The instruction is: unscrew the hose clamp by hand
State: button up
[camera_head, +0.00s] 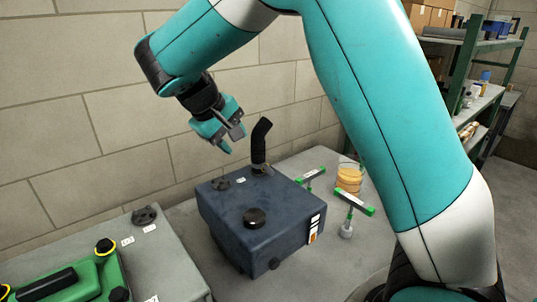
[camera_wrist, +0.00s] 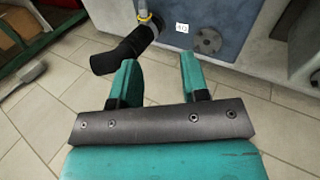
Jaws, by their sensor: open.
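A dark blue tank (camera_head: 262,225) stands on a grey bench against the wall. A bent black hose (camera_head: 261,140) rises from its top, and also shows in the wrist view (camera_wrist: 122,52). A small clamp (camera_head: 260,168) appears to sit around the hose's foot; a yellowish ring (camera_wrist: 144,18) shows there in the wrist view, its screw too small to tell. My gripper (camera_head: 230,138) is open and empty, above the tank and left of the hose. In the wrist view the hose lies just beyond and left of the fingers (camera_wrist: 158,64), apparently not between them.
A black cap (camera_head: 255,218) and a round grey disc (camera_head: 220,183) are on the tank's top. Two green-ended T-handled tools (camera_head: 354,203) and a jar with orange contents (camera_head: 349,180) stand right of it. A green canister (camera_head: 75,280) is at lower left. Shelving (camera_head: 475,50) stands right.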

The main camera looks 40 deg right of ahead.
aim_at(265, 167)
jog(key=shift+m+g+h, duration=0.3)
jog(key=shift+m+h, duration=0.3)
jog(key=p+x, duration=0.1)
jog(key=x, duration=0.4)
jog(key=p+x, duration=0.1)
jog(key=x, duration=0.5)
jog(key=w+d+p+x, duration=0.1)
jog(key=x, duration=0.5)
jog(key=shift+w+d+r, duration=0.1)
jog(key=shift+r, duration=0.2)
grip_shut()
